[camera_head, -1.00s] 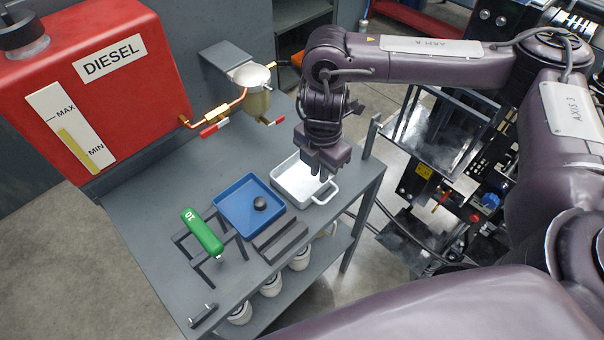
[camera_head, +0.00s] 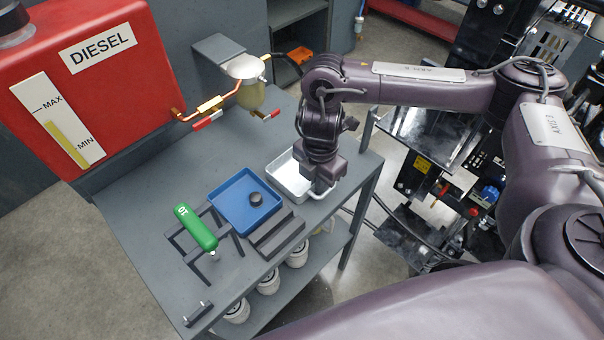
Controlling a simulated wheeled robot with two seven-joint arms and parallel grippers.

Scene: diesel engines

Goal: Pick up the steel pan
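The steel pan (camera_head: 283,180) is a light, shallow rectangular pan with a loop handle at its right end. It stands on the grey bench, just behind and right of a blue tray (camera_head: 228,209). My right gripper (camera_head: 320,189) points down over the pan's right end, at the handle. The gripper body covers part of the pan and handle. Its fingertips are mostly hidden, so I cannot tell whether they are closed on the handle. My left gripper is not in view.
A black round piece (camera_head: 256,199) sits in the blue tray. A red diesel tank (camera_head: 95,90) and a fuel filter bowl (camera_head: 249,92) stand behind. An upright post (camera_head: 368,128) is at the bench's right edge.

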